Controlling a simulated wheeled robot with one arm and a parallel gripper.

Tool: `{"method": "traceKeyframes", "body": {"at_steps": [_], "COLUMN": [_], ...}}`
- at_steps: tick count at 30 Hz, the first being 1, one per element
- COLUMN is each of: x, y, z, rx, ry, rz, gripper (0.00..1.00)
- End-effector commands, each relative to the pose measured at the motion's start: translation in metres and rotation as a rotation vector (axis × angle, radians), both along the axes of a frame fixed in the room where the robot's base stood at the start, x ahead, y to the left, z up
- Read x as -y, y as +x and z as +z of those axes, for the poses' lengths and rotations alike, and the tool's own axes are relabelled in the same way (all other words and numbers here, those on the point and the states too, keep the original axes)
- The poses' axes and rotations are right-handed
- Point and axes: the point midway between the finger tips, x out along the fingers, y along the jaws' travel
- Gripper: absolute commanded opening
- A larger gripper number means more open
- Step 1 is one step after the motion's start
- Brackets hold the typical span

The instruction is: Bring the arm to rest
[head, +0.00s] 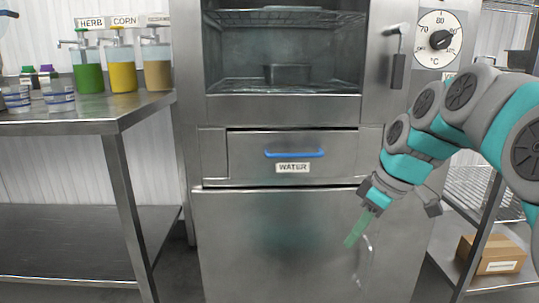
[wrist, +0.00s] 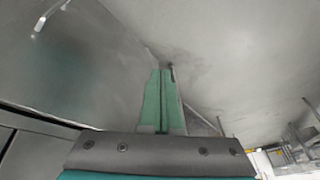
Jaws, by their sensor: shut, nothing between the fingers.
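My arm comes in from the right in the head view, grey and teal, bent downward. My gripper (head: 354,228) points down and to the left in front of the lower steel cabinet door (head: 270,240). Its green fingers lie together with nothing between them. The wrist view shows the same gripper (wrist: 157,100) with its fingers side by side and closed, and plain grey surfaces beyond them. I cannot tell how far the fingertips are from the cabinet door.
A steamer cabinet with an open upper chamber holds a dark pan (head: 287,74). Below it is a WATER drawer (head: 293,155) with a blue handle. A steel table (head: 90,118) with pump bottles stands left. A cardboard box (head: 492,255) sits on a low shelf at right.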

Motion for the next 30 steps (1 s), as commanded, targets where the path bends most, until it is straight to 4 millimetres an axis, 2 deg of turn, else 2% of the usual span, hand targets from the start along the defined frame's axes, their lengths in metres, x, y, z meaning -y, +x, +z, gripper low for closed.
{"method": "traceKeyframes", "body": {"at_steps": [1,3,8,15,18,21,24,30], "x": [-0.011,-0.022,-0.036,-0.034,-0.028,-0.023,-0.02,-0.019], "y": [-0.02,-0.045,-0.107,-0.202,-0.234,-0.255,-0.268,-0.271], "z": [-0.002,-0.012,-0.04,-0.083,-0.098,-0.109,-0.116,-0.118], "rx": [-0.041,-0.098,-0.218,-0.354,-0.391,-0.409,-0.421,-0.423], "ry": [-0.015,-0.041,-0.11,-0.233,-0.275,-0.304,-0.319,-0.323], "rz": [-0.039,-0.109,-0.288,-0.588,-0.697,-0.779,-0.826,-0.839], "gripper": [0.0,0.0,0.0,0.0,0.0,0.0,0.0,0.0]}}
